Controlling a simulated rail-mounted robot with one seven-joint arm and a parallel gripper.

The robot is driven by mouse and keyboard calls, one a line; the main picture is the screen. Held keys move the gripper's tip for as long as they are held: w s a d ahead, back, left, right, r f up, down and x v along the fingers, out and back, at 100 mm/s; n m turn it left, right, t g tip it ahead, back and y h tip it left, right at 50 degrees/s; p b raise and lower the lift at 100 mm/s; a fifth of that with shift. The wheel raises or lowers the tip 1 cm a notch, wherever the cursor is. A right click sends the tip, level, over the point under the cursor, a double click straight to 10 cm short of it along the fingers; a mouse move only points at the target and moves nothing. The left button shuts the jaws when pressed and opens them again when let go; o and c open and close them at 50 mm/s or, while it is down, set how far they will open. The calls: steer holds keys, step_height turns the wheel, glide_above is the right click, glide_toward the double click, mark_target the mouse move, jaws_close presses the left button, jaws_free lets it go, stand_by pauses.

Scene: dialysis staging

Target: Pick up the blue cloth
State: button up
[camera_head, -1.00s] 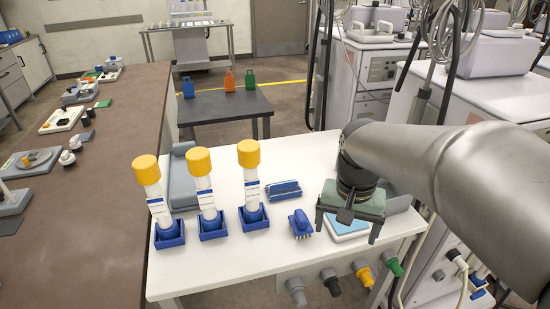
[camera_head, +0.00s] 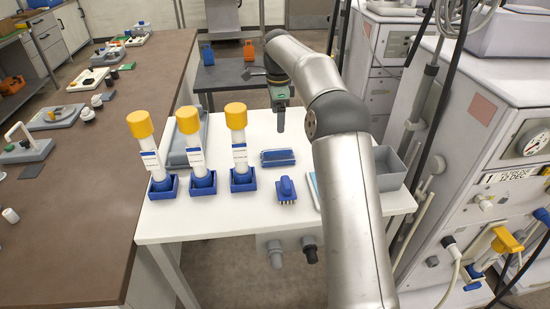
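A light blue flat piece (camera_head: 313,186), perhaps the blue cloth, shows as a thin strip at the right of the white table (camera_head: 235,215). My arm hides most of it, so I cannot tell its shape. My gripper (camera_head: 281,125) hangs fingers-down above the back part of the white table, behind and left of that piece and well apart from it. I see the gripper edge-on, with one dark finger showing, so its opening is unclear. Nothing can be made out in it.
Several yellow-capped tubes (camera_head: 147,148) stand in blue holders at the table's left. A blue brush (camera_head: 287,188) and a blue rack (camera_head: 278,158) lie mid-table. A grey bin (camera_head: 390,168) is at right. Orange (camera_head: 249,50) and blue bottles (camera_head: 207,54) stand on the dark table behind.

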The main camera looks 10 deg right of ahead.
mark_target(278, 150)
step_height(278, 150, down, 9)
steer(key=shift+r, duration=0.2)
steer(key=shift+s+f+p, duration=0.15)
steer(key=shift+f+p, duration=0.15)
steer(key=shift+f, duration=1.05)
steer(key=shift+s+f+p, duration=0.15)
steer(key=shift+f+p, duration=0.15)
steer(key=shift+f, duration=1)
steer(key=c, duration=1.1)
